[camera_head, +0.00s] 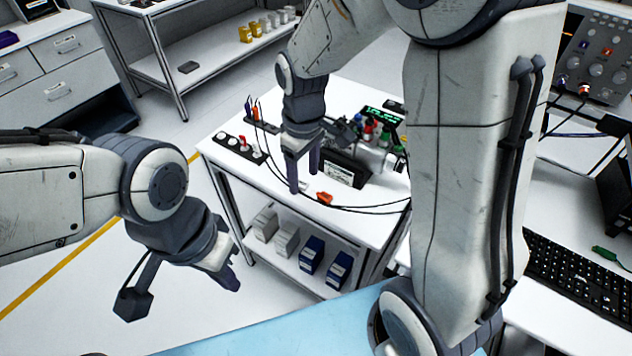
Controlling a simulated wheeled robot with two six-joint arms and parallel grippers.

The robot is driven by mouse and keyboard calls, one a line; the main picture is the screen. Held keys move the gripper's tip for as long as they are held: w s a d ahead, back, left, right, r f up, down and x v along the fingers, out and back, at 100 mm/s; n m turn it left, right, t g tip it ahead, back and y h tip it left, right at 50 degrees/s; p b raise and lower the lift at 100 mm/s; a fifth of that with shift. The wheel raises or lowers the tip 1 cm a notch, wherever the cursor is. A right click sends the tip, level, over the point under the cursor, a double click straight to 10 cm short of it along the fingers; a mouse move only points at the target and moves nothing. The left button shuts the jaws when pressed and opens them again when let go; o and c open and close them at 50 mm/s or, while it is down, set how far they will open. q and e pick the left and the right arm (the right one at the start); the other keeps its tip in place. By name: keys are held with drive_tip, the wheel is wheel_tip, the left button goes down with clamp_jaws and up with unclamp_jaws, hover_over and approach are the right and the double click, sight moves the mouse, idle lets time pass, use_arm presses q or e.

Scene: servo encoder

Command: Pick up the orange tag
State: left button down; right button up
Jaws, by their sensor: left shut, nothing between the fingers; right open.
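The orange tag (324,198) is a small orange piece lying on the white table (360,225), near its front edge. My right gripper (304,181) is open and points down just left of and behind the tag. Its two fingers are apart with nothing visible between them, and it does not hold the tag. My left gripper (229,282) is shut and empty, off to the left of the table and lower than its top.
A black cable (370,211) runs close by the tag. A switch strip (241,146) lies at the left. Boxes (312,254) fill the lower shelf.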

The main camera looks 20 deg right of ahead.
hover_over(325, 196)
wheel_tip(325, 196, down, 4)
wheel_tip(325, 196, down, 4)
drive_tip(key=shift+w+r, duration=0.15)
drive_tip(key=shift+f+p, duration=0.75)
drive_tip(key=shift+f, duration=2.35)
clamp_jaws()
